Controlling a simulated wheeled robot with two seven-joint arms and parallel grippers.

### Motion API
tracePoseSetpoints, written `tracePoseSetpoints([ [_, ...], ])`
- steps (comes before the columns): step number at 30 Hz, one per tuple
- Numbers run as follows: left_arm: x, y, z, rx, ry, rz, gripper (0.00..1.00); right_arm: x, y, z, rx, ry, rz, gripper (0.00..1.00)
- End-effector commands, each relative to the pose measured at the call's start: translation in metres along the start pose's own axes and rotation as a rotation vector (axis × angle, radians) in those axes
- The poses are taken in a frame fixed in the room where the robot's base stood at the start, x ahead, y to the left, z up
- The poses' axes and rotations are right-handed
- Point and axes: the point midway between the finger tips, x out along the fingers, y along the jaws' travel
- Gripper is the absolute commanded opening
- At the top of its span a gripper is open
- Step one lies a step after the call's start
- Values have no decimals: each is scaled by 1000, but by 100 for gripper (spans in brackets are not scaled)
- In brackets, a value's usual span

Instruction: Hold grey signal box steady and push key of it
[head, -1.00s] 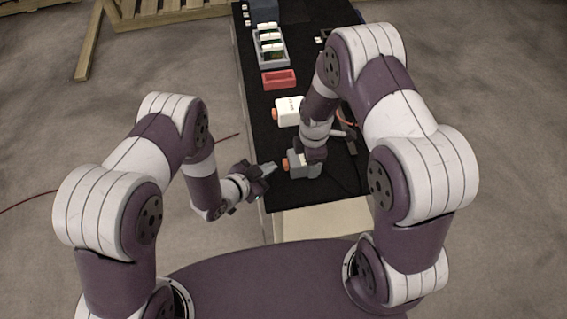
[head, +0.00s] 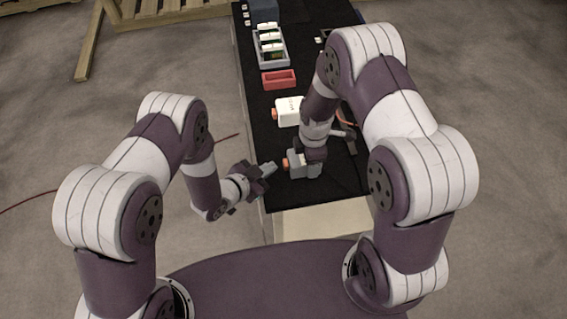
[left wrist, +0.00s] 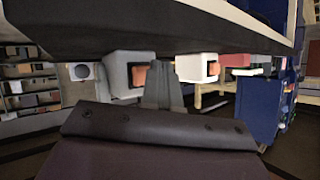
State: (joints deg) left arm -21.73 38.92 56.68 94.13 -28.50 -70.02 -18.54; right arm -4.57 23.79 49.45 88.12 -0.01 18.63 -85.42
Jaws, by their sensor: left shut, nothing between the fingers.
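The grey signal box (head: 298,169) stands near the front end of the black-topped conveyor, its orange key (head: 286,163) facing left. In the left wrist view the box (left wrist: 120,72) and its orange key (left wrist: 138,75) also show. My left gripper (head: 272,167) is shut and empty, its tips a little left of the key with a small gap. In the left wrist view its fingers (left wrist: 162,75) are together, just right of the key. My right gripper (head: 312,158) is down at the grey box from above; its fingers are largely hidden, so its grip cannot be made out.
A white box (head: 289,111) with an orange key stands behind the grey one; it also shows in the left wrist view (left wrist: 197,68). Further back are a red tray (head: 279,87) and a grey rack (head: 259,56) of white-topped parts. The black surface (head: 300,199) in front is clear.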

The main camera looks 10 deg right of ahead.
Motion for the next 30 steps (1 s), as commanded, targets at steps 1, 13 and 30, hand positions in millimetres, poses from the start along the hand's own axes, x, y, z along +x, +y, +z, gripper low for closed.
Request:
tracePoseSetpoints([
  [1, 0, 0, 0, 0, 0, 0, 0, 0, 0, 0, 0, 0, 1, 29],
  [13, 0, 0, 0, 0, 0, 0, 0, 0, 0, 0, 0, 0, 1, 29],
  [30, 6, 5, -4, 0, 0, 0, 0, 0, 0, 0, 0, 0, 1, 29],
])
